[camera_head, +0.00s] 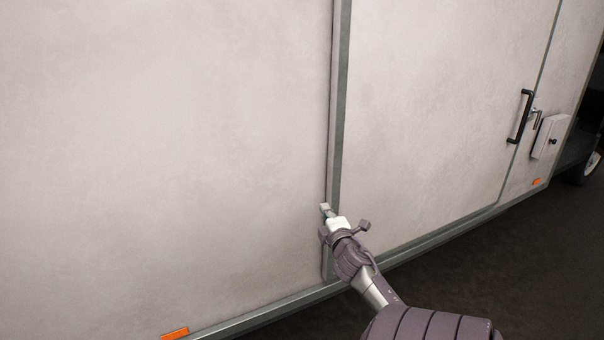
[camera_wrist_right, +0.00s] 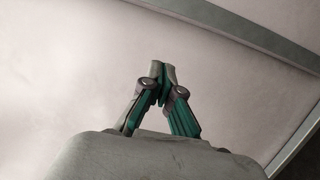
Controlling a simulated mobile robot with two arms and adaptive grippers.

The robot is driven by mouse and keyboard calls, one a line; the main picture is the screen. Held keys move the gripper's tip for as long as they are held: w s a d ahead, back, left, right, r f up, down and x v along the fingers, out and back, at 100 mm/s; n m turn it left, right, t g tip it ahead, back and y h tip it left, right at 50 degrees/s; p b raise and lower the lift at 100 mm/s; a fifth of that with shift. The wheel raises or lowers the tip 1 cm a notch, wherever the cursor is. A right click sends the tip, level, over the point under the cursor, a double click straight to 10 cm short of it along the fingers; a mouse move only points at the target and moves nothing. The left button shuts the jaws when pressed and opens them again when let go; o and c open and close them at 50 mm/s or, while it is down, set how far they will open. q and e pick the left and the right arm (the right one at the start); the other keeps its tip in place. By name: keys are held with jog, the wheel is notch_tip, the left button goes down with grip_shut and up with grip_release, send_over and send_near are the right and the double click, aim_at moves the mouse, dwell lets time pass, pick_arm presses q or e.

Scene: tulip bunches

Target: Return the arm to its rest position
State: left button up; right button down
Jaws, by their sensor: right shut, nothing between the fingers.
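My right arm (camera_head: 378,290) reaches up from the lower right in the head view. My right gripper (camera_head: 327,210) is in front of the pale wall panel, beside the grey vertical strip. In the right wrist view, the fingertips of the right gripper (camera_wrist_right: 164,72) meet and hold nothing. Whether they touch the panel I cannot tell. My left gripper is not in view.
A large pale vehicle side wall (camera_head: 180,120) fills most of the head view, with a grey vertical strip (camera_head: 339,100). A door with a black handle (camera_head: 521,116) and a small box (camera_head: 547,137) are at the right. Dark open ground (camera_head: 530,270) lies at lower right.

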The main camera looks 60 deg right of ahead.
jog(key=s+a+f+m+g+y, duration=0.15)
jog(key=a+f, duration=0.35)
jog(key=f, duration=0.7)
jog(key=s+a+f+m+g+y, duration=0.1)
jog(key=s+a+f+g+y, duration=0.3)
jog(key=f, duration=0.8)
jog(key=a+f+m+t+y, duration=0.1)
jog(key=a+f, duration=0.5)
jog(key=f, duration=0.6)
jog(key=s+a+f+m+g+y, duration=0.1)
jog(key=s+a+f+g+y, duration=0.1)
jog(key=s+a+f, duration=0.55)
jog(key=s+a+f+m+g+y, duration=0.15)
jog(key=s+a+f, duration=0.25)
jog(key=a+f, duration=0.5)
jog(key=s+a+f+g+y, duration=0.2)
jog(key=s+a+f, duration=0.3)
jog(key=s+a, duration=0.9)
jog(key=shift+a+m+g+y, duration=0.3)
jog(key=shift+g+y, duration=0.1)
jog(key=shift+g, duration=0.5)
